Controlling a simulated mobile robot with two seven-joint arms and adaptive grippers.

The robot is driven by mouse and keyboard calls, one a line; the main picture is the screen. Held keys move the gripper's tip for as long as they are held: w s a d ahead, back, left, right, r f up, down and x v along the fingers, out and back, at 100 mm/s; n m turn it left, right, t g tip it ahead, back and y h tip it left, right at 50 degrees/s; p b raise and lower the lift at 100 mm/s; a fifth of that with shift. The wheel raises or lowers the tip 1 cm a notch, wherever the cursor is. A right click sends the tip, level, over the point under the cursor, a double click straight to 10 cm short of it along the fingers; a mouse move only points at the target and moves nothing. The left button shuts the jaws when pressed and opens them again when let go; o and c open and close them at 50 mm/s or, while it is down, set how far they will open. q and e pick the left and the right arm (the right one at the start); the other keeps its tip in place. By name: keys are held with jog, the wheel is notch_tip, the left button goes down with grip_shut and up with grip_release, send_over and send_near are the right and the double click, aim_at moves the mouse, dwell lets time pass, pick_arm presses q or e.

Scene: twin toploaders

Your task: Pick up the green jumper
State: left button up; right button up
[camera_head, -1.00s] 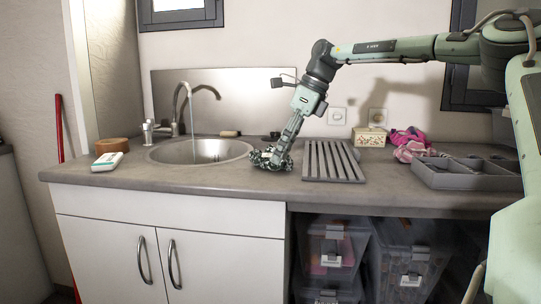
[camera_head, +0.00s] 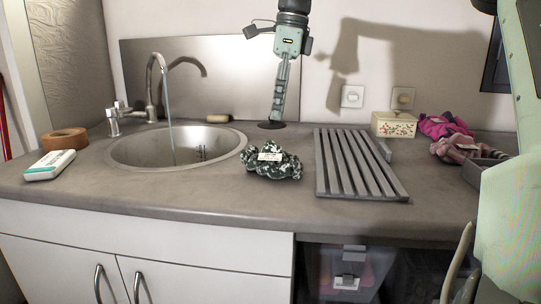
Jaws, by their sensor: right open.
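The green jumper (camera_head: 272,164) is a small crumpled heap, dark green with a white pattern and a pale tag on top. It lies on the counter, just right of the sink's rim. My right gripper (camera_head: 276,117) points down behind it in the picture, apart from it. It is open, seen edge-on, with nothing visible in it. A dark round patch lies at its tips; I cannot tell whether it is a shadow or a thing. My left gripper is not in view.
The sink (camera_head: 175,146) with running water is on the left. A slatted grey rack (camera_head: 358,165) stands close right of the jumper. Pink clothes (camera_head: 443,127), a patterned box (camera_head: 394,125), a brown roll (camera_head: 65,142) and a white device (camera_head: 50,165) are further off. The counter's front is clear.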

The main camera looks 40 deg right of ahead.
aim_at(272, 140)
jog(key=f, duration=0.5)
jog(key=a+f, duration=0.1)
jog(key=f, duration=0.1)
jog(key=shift+w+f, duration=0.25)
jog(key=shift+w, duration=0.1)
jog(key=shift+c, duration=0.5)
grip_shut()
jog(key=shift+r, duration=0.1)
